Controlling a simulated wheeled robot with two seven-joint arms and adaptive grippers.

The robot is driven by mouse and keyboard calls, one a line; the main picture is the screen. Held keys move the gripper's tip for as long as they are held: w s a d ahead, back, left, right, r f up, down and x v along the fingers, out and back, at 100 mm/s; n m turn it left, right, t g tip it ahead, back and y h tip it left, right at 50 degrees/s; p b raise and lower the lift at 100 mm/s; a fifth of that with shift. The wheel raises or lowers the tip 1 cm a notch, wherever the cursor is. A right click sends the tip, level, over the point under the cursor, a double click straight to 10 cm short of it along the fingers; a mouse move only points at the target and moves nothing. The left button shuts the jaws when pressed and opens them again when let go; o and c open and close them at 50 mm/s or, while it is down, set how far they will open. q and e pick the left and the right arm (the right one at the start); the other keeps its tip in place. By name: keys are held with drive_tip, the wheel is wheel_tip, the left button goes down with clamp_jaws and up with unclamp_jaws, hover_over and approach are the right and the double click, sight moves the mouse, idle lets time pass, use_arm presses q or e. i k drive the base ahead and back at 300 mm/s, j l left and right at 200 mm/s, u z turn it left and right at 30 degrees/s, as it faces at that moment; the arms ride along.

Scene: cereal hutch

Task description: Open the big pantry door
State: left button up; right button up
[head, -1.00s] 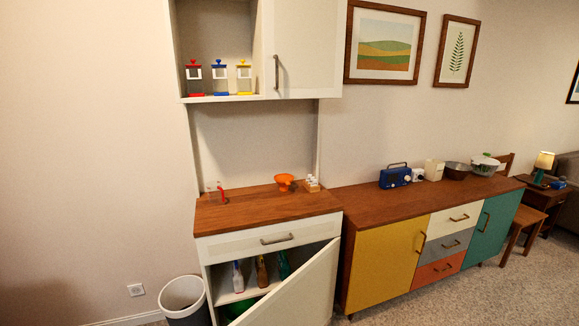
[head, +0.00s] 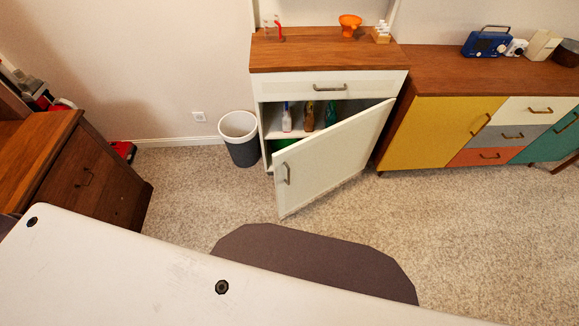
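The white hutch (head: 330,87) has a wooden counter (head: 325,49) and a closed drawer with a handle. Below the drawer, a large white panelled door (head: 335,155) stands partly open, hinged on its right side, its free edge swung out toward me. Its metal handle (head: 286,173) is near the free edge. Inside the opening, several bottles (head: 309,116) stand on a shelf, and something green (head: 284,144) is below, partly hidden by the door. The hutch's upper cupboard is out of the frame. Neither gripper is in view.
A white and grey bin (head: 239,137) stands left of the hutch. A dark wooden cabinet (head: 75,175) is at the far left. A sideboard with a yellow door (head: 438,132) adjoins on the right. Carpet (head: 480,220) is clear in front of the sideboard.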

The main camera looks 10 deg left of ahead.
sight(304, 169)
drive_tip(key=i+l+u, duration=0.15)
drive_tip(key=l+u, duration=0.7)
drive_tip(key=l, duration=0.15)
drive_tip(key=l+u, duration=0.45)
drive_tip(key=k+l+u, duration=0.1)
drive_tip(key=l+u, duration=0.35)
drive_tip(key=l, duration=0.15)
